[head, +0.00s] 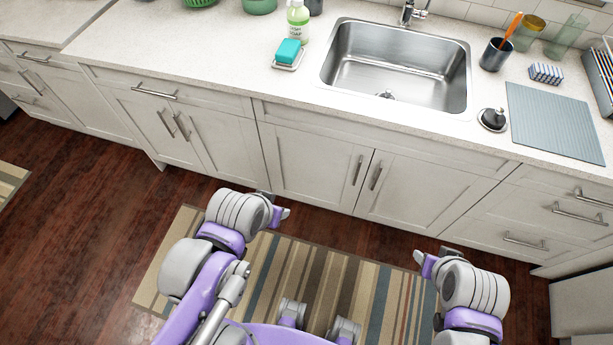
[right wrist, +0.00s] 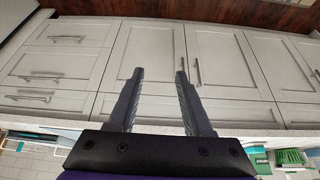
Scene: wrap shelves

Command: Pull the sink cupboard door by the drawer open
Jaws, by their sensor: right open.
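The sink cupboard has two white panel doors below the sink, both closed. The right door (head: 420,190), beside the drawer stack, has an upright metal handle (head: 375,176) near its left edge. That door (right wrist: 145,58) also shows in the upside-down right wrist view, behind my fingers. My right gripper (head: 428,262) is open and empty, in front of and below this door, apart from its handle. In the right wrist view its fingers (right wrist: 159,76) point toward the cupboard front. My left gripper (head: 278,210) is before the left door (head: 315,170); its jaw opening is unclear.
Drawers (head: 545,225) with bar handles stand right of the sink doors. Another cupboard (head: 190,130) is on the left. The counter above holds the sink (head: 395,70), a soap bottle (head: 298,22) and a drying mat (head: 555,120). A striped rug (head: 320,280) lies on the floor.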

